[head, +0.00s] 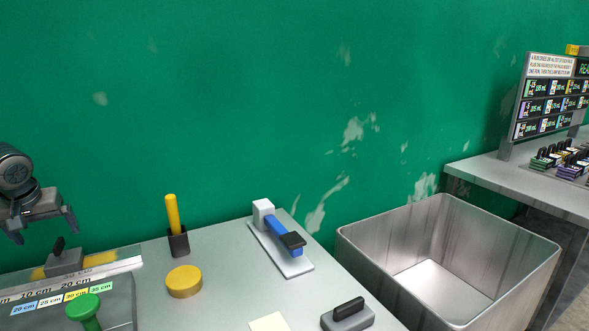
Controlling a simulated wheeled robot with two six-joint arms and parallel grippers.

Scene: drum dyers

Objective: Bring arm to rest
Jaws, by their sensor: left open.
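My left gripper (42,224) is at the left edge in the head view. Its two fingers point down and stand apart, with nothing between them. It hangs above the left end of the grey table (215,285), over a ruler strip (75,278) and near a grey block with a black handle (64,260). My right gripper is not in view.
On the table are a green knob (84,308), a yellow disc (184,281), a yellow stick in a black holder (178,240), a blue-armed lever (281,231) and a black-handled block (347,315). A metal bin (365,250) stands right. A second table (530,185) holds a display board (548,100).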

